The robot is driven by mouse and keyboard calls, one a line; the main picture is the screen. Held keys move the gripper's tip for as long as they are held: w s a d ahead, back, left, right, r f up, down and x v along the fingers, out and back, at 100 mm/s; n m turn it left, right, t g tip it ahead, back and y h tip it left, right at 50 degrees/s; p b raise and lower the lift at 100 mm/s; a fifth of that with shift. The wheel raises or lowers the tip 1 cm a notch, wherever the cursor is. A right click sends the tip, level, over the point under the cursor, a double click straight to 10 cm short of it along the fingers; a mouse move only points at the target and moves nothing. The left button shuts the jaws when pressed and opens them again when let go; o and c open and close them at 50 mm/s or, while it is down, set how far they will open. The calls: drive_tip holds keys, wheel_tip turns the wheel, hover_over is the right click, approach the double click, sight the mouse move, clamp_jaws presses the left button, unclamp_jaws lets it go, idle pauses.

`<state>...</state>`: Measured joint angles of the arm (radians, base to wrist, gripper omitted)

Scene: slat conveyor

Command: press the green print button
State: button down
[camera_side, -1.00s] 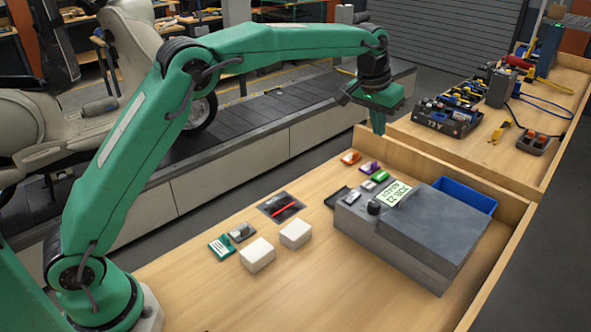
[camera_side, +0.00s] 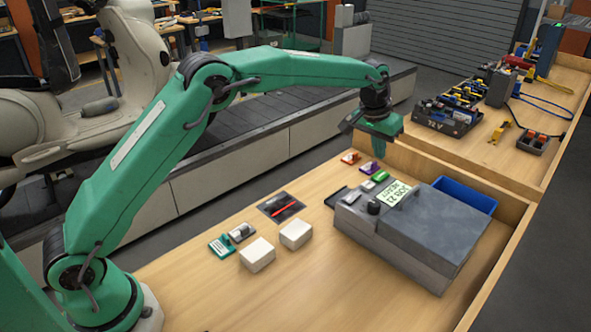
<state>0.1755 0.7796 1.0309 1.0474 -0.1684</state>
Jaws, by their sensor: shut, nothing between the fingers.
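A grey printer (camera_side: 432,225) stands on the wooden bench, with a lit pale green screen (camera_side: 395,194) and a dark knob (camera_side: 374,208) at its left end. A small green piece (camera_side: 380,176) shows just behind the printer, in line with a purple and an orange one. I cannot tell whether this green piece is the print button, and no other green button is clear on the printer. My gripper (camera_side: 379,154) is shut and empty, pointing down. In the picture its tip is just above the green piece and appears apart from it.
An orange piece (camera_side: 351,158) and a purple piece (camera_side: 368,168) lie near the bench's back edge. A blue bin (camera_side: 464,195) is behind the printer. Two white blocks, a red pen (camera_side: 285,210) on a dark tray and a green-white packet (camera_side: 221,246) lie left. Bare wood is in front.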

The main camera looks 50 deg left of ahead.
hover_over(375, 179)
wheel_tip(375, 179, down, 5)
drive_tip(key=shift+r, duration=0.1)
drive_tip(key=shift+f, duration=0.8)
drive_tip(key=shift+s+f, duration=0.1)
drive_tip(key=shift+f, duration=1.1)
drive_tip(key=shift+r, duration=0.1)
drive_tip(key=r, duration=0.5)
drive_tip(key=shift+w+r, duration=0.25)
drive_tip(key=shift+r, duration=0.15)
drive_tip(key=v, duration=0.9)
drive_tip(key=shift+s+d+r, duration=0.15)
drive_tip(key=shift+d+r, duration=0.15)
drive_tip(key=shift+d, duration=0.05)
drive_tip(key=shift+r, duration=0.1)
